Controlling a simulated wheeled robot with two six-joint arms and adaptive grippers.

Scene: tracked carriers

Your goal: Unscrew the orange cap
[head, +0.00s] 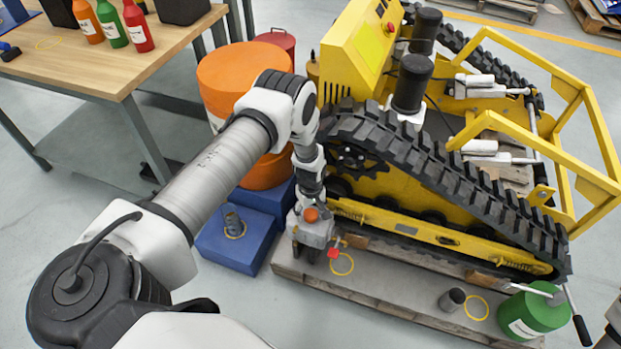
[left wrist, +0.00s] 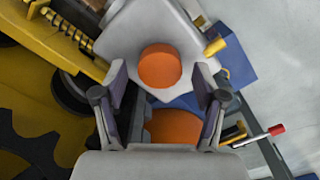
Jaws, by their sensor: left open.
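The round orange cap (head: 311,214) sits on a light grey housing (head: 318,236) at the near left end of the yellow tracked carrier (head: 400,195). My left gripper (head: 309,190) points down just above the cap. In the left wrist view the cap (left wrist: 160,67) lies between the two open fingertips, with a gap on each side. No contact shows, and I cannot tell how far the fingertips are above it. The gripper partly hides the housing in the head view. My right gripper is not in view.
A red-tipped lever (head: 333,253) sticks out beside the housing. A large orange drum (head: 225,75) and a blue block (head: 218,250) stand close to my left arm. A dark cup (head: 452,300) and a green canister (head: 533,312) stand to the right. A wooden table (head: 120,70) holds bottles.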

